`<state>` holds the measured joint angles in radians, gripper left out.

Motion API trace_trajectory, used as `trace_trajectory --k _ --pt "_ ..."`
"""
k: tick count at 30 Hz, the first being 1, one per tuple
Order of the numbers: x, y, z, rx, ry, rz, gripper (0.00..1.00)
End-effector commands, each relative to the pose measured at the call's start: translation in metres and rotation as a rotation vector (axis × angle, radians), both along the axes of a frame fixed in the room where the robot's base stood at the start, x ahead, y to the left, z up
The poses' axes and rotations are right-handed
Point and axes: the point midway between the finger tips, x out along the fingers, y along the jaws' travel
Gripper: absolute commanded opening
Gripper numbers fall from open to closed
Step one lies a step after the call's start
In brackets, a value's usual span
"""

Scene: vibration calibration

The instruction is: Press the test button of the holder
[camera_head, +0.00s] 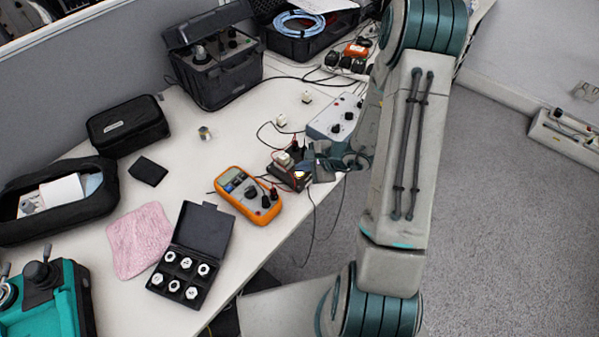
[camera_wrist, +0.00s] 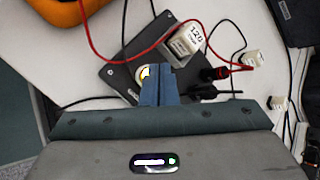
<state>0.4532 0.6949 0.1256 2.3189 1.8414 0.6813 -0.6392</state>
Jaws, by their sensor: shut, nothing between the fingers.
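The holder (camera_wrist: 117,80) is a dark flat plate in the wrist view, near the table's edge. It also shows in the head view (camera_head: 287,174), partly hidden by my gripper. A white cube-shaped sensor (camera_wrist: 184,42) with printed digits stands on its far part. The round button (camera_wrist: 145,71) has a bright yellow-white glow and is partly covered by my fingertips. My gripper (camera_wrist: 158,70) is shut and empty, its fingertips over or against the button's right side. I cannot tell whether they press it. In the head view my gripper (camera_head: 313,164) is beside the holder.
An orange multimeter (camera_head: 248,195) lies left of the holder, with red and black leads. A grey box with knobs (camera_head: 335,117) stands behind. Loose white cubes (camera_head: 307,97) and cables lie around. A black case of several round weights (camera_head: 183,268) is at the front.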

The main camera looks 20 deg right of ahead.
Motion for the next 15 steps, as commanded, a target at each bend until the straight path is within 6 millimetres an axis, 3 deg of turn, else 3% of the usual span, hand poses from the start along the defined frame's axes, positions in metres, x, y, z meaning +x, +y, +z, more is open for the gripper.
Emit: trace_trajectory --k 10,15 --pt "0.0 0.0 0.004 0.0 0.0 0.0 0.0" --pt "0.0 0.0 0.02 -0.001 -0.002 0.002 0.0"
